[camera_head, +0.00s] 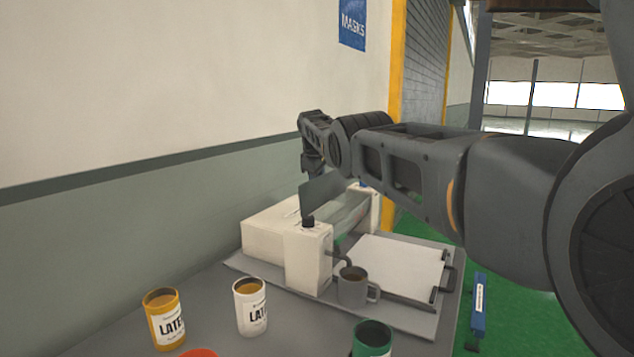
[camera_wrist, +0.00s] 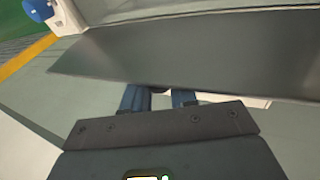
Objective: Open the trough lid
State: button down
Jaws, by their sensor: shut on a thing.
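The trough (camera_head: 352,208) is part of a white machine on the grey table, between two white end blocks. Its lid (camera_head: 322,194) is a thin dark grey panel, tilted up at the back of the trough. My gripper (camera_head: 313,172) is above the machine and shut on the lid's edge. In the wrist view the lid (camera_wrist: 190,52) spans the picture and hides the fingertips of my gripper (camera_wrist: 158,92). The far part of the trough is partly hidden by my arm in the head view.
A grey mug (camera_head: 352,289) stands in front of the machine beside a white board (camera_head: 395,268). Yellow (camera_head: 163,320), white (camera_head: 251,308) and green (camera_head: 372,340) cans stand on the near table. A wall closes off the left. A blue object (camera_head: 479,305) lies right of the table.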

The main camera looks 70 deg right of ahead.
jog(key=shift+w+a+f, duration=0.1)
jog(key=shift+w+a, duration=0.05)
jog(key=shift+w, duration=0.1)
jog(key=c, duration=1.2)
grip_release()
jog(key=shift+o, duration=1.1)
jog(key=shift+s, duration=0.1)
jog(key=shift+r, duration=0.25)
jog(key=shift+p+v, duration=0.65)
jog(key=shift+v, duration=0.5)
jog(key=shift+b+v, duration=0.45)
jog(key=shift+v, duration=2.05)
